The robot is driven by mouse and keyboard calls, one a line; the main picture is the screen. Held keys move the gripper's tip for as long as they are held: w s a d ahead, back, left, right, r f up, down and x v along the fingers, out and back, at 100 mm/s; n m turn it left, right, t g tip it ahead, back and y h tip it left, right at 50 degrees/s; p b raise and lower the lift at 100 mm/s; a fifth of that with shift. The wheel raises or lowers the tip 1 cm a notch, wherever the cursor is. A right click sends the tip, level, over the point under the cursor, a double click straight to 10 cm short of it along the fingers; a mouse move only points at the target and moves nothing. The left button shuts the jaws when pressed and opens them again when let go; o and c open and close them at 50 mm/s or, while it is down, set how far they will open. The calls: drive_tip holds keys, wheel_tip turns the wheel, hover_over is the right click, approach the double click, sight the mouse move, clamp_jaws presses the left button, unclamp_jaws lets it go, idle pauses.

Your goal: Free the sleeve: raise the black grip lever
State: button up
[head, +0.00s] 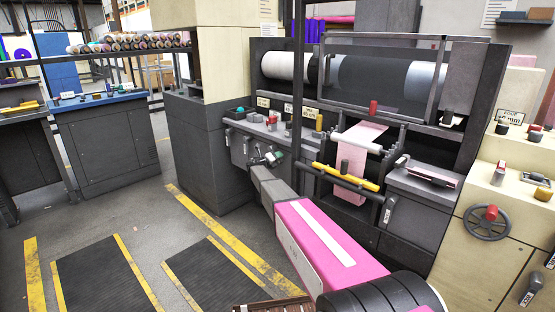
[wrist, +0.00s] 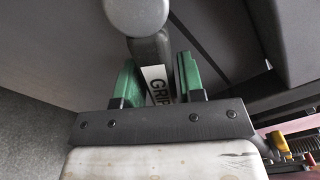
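The black grip lever (wrist: 152,55) shows in the wrist view as a dark bar with a rounded grey end (wrist: 137,14) and a white label reading "GRIP". My gripper (wrist: 158,82) has its two green fingers on either side of the lever, the left one overlapping the bar's edge. I cannot tell whether both fingers press on it. In the head view my gripper (head: 266,155) is at the dark front panel of the machine, left of the pink web; the lever is too small there to make out clearly. The sleeve cannot be identified for certain.
The machine carries a large roller (head: 375,82) behind a metal frame. A yellow bar (head: 345,177) crosses in front of the pink sheet (head: 352,150), close right of my arm. A beige cabinet with a handwheel (head: 487,222) stands at right. Floor at left is open, with dark mats (head: 100,277).

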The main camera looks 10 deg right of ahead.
drive_tip(key=shift+o, duration=0.9)
drive_tip(key=v, duration=1)
drive_tip(key=shift+s+a, duration=0.2)
drive_tip(key=shift+a, duration=0.1)
drive_tip(key=s+d+f+m+g+y, duration=0.2)
drive_tip(key=s+d+f+m, duration=0.1)
drive_tip(key=s+m, duration=0.4)
drive_tip(key=s+d+f+m+g+y, duration=0.1)
drive_tip(key=s+d+f+m+g, duration=0.25)
drive_tip(key=s, duration=0.45)
drive_tip(key=s+d+f+m+g+y, duration=0.2)
drive_tip(key=s+d+m, duration=0.1)
drive_tip(key=s+m, duration=0.45)
drive_tip(key=s+a+f+m+g+y, duration=0.1)
drive_tip(key=s+m+y, duration=0.3)
drive_tip(key=s+m, duration=0.5)
drive_tip(key=s+a+f+m+g+y, duration=0.1)
drive_tip(key=s+a+m+g+y, duration=0.1)
drive_tip(key=s+m+y, duration=0.3)
drive_tip(key=s+a+m, duration=0.1)
drive_tip(key=s+m, duration=0.3)
drive_tip(key=s, duration=0.6)
drive_tip(key=shift+s+f+y, duration=0.15)
drive_tip(key=shift+f+y, duration=0.15)
